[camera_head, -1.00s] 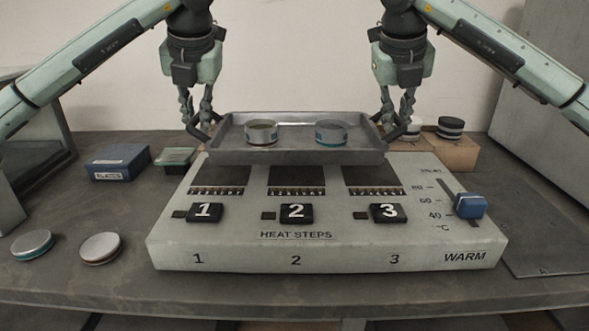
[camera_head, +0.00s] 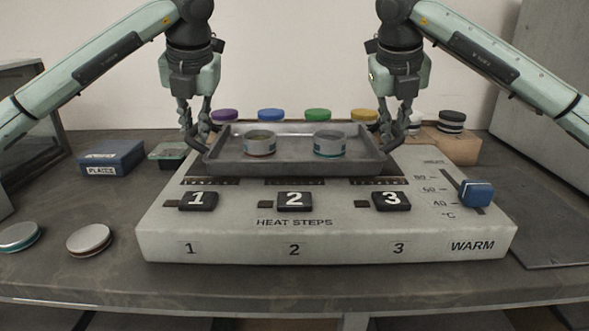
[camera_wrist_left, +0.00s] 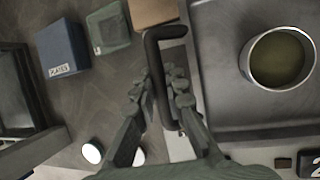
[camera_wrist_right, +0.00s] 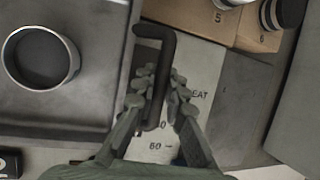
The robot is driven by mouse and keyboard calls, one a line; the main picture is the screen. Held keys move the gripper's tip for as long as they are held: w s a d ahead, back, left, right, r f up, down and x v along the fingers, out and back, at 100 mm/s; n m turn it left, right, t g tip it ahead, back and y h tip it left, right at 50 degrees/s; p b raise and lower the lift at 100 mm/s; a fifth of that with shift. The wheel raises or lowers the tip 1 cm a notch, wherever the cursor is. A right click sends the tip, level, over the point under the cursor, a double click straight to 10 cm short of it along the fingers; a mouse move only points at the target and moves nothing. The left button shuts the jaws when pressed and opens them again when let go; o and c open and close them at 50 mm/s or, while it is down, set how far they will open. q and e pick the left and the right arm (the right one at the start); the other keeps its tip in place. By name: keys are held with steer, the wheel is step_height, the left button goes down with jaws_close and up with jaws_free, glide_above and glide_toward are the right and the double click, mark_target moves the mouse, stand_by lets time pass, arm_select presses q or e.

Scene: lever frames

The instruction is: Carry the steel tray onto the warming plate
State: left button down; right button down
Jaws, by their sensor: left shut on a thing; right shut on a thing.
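The steel tray (camera_head: 300,169) carries two open tins, a left tin (camera_head: 260,144) and a right tin (camera_head: 329,145). It looks about level over the back of the pale heating unit (camera_head: 330,245), covering most of its dark windows. I cannot tell whether it touches the unit. My left gripper (camera_head: 200,140) is shut on the left tray handle, a dark bar that shows in the left wrist view (camera_wrist_left: 158,85). My right gripper (camera_head: 392,140) is shut on the right tray handle, clear in the right wrist view (camera_wrist_right: 158,85). Any plate surface beneath the tray is hidden.
The unit's front has numbered keys (camera_head: 295,200) and a blue slider (camera_head: 477,193). Jars with coloured lids (camera_head: 318,115) stand behind the tray. A blue box (camera_head: 112,157) and two round lids (camera_head: 89,239) lie left. A wooden block (camera_head: 455,146) with jars stands back right.

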arm_select(q)
steer(key=shift+f+b, duration=0.3)
steer(key=shift+f, duration=0.2)
arm_select(e)
steer(key=shift+f, duration=0.55)
arm_select(q)
steer(key=c, duration=1.6)
jaws_free()
steer(key=shift+r, duration=0.15)
arm_select(e)
steer(key=c, duration=1.6)
jaws_free()
steer(key=shift+r, duration=0.15)
steer(key=shift+s+r, duration=0.1)
steer(key=shift+r, duration=0.05)
arm_select(q)
steer(key=v, duration=1.2)
steer(key=shift+s, duration=0.1)
arm_select(e)
steer(key=v, duration=1.1)
steer(key=shift+s+a+r, duration=0.1)
steer(key=shift+s+r, duration=0.15)
steer(key=shift+r, duration=0.05)
